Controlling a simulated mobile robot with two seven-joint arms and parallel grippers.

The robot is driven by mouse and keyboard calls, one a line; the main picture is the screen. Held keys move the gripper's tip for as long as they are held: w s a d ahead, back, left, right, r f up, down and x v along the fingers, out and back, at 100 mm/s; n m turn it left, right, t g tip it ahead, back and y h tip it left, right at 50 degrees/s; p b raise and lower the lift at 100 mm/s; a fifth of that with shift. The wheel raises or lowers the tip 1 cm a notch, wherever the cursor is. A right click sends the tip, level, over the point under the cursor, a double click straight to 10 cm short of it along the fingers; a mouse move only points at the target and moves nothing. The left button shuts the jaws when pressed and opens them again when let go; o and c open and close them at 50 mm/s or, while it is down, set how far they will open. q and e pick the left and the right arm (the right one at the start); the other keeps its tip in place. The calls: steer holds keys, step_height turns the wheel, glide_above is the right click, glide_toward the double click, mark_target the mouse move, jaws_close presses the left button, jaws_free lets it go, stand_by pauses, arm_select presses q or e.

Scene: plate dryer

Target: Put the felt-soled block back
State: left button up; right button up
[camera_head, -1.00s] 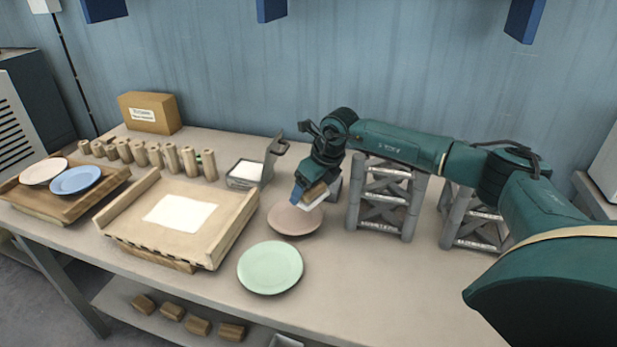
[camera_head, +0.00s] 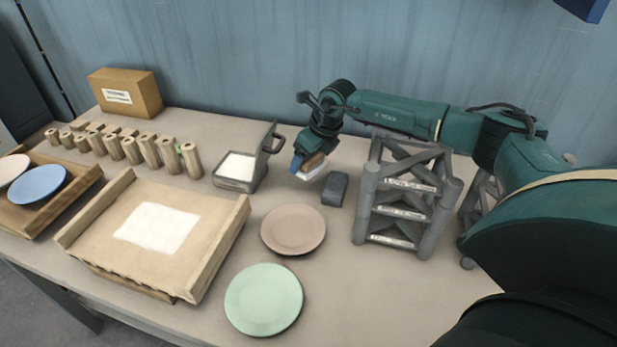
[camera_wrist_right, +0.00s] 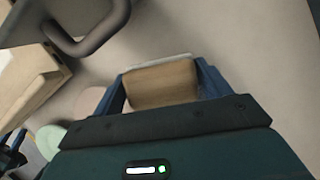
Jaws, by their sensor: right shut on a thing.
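The felt-soled block (camera_head: 312,168) is a wooden block with a pale sole on its underside. My right gripper (camera_head: 304,163) is shut on it and holds it above the table, between the grey metal tray and a dark grey block. In the right wrist view the block (camera_wrist_right: 160,85) sits between the two blue fingers of the gripper (camera_wrist_right: 160,92), with a thin pale edge at its far side. The camera_head view does not clearly show whether it touches anything below.
A metal tray (camera_head: 219,183) with a white pad and upright handle stands left of the gripper. The dark grey block (camera_head: 335,189) and a grey rack (camera_head: 368,215) stand to the right. Pink (camera_head: 293,229) and green (camera_head: 264,299) plates lie in front, beside a wooden board (camera_head: 100,235).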

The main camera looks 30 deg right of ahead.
mark_target(304, 186)
steer(key=shift+f, duration=3.45)
steer(key=shift+f, duration=0.25)
steer(key=o, duration=1.3)
steer(key=shift+r, duration=0.1)
steer(key=shift+r+p, duration=0.3)
steer(key=shift+p, duration=0.1)
steer(key=v, duration=1.1)
steer(key=shift+s+r+b, duration=0.25)
steer(key=shift+r+b, duration=0.05)
steer(key=shift+b, duration=0.1)
